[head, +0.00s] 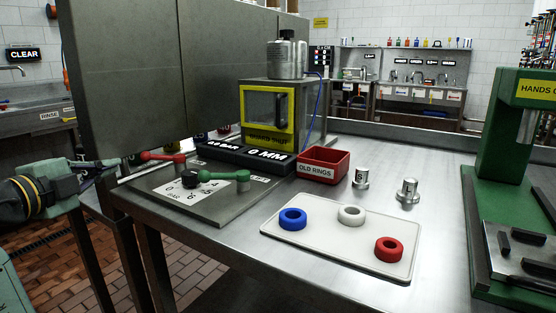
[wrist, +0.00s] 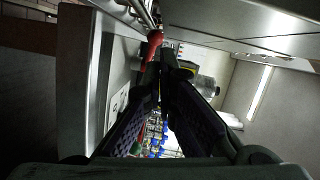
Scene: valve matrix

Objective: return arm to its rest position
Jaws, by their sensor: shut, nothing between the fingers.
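My gripper (head: 108,166) is at the left of the head view, beside the left edge of the steel bench. Its fingers are partly hidden against the dark panel. In the wrist view my gripper (wrist: 162,60) has its fingertips together, with nothing between them. The red lever (head: 163,157) lies on the valve plate just right of my gripper; a red handle (wrist: 154,42) also shows beyond the fingertips in the wrist view. The green lever (head: 228,176) and a black knob (head: 189,179) sit on the same plate (head: 207,207).
A tall grey panel (head: 155,70) stands behind the levers. The bench holds a white tray (head: 325,249) with blue, white and red rings, a red OLD RINGS bin (head: 323,165), two metal fittings and a green press (head: 500,130). Open tiled floor (head: 90,265) lies left of the bench.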

